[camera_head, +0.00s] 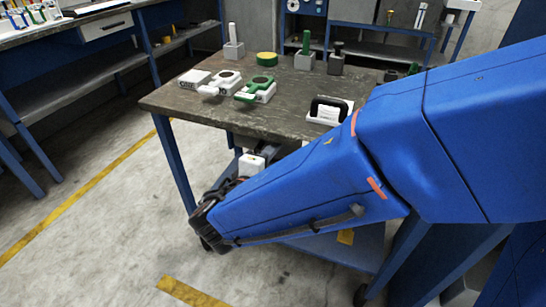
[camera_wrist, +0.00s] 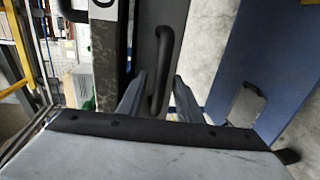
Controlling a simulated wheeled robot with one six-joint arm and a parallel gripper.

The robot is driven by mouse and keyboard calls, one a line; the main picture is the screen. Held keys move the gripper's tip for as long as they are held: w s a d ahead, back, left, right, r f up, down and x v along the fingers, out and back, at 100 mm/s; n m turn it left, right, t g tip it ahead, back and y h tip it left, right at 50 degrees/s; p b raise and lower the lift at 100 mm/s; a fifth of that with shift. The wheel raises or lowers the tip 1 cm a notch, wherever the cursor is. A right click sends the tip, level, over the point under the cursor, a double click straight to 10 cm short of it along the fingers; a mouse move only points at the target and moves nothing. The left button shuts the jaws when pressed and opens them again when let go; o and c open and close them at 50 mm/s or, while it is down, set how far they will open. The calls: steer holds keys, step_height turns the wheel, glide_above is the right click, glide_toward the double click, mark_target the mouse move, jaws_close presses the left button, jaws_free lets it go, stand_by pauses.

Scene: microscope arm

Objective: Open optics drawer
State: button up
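In the wrist view, a dark bar handle (camera_wrist: 164,45) stands on a plain grey front (camera_wrist: 146,25), which appears to be the optics drawer. My gripper (camera_wrist: 159,82) is open, with one finger on each side of the lower part of the handle. Gaps show between the fingers and the bar. In the head view, my blue arm covers much of the area under the worktable (camera_head: 190,108), and the drawer handle and fingertips are hidden there. I cannot tell from these views whether the drawer stands out from the table.
On the tabletop are white and green holders (camera_head: 256,89), a yellow-green disc (camera_head: 266,59), upright posts on grey blocks (camera_head: 305,51) and a black-handled white item (camera_head: 328,111). Blue table legs (camera_head: 175,165) stand near my arm. The floor at left is open, with yellow tape (camera_head: 75,205).

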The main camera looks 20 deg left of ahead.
jaws_close()
steer(key=shift+s, duration=0.1)
steer(key=f+v, duration=0.2)
steer(key=v, duration=0.8)
steer(key=s+f+v, duration=0.1)
steer(key=f+v, duration=0.1)
steer(key=v, duration=0.8)
steer(key=shift+a, duration=0.15)
steer(key=shift+s, duration=0.15)
jaws_free()
steer(key=shift+s+a, duration=0.1)
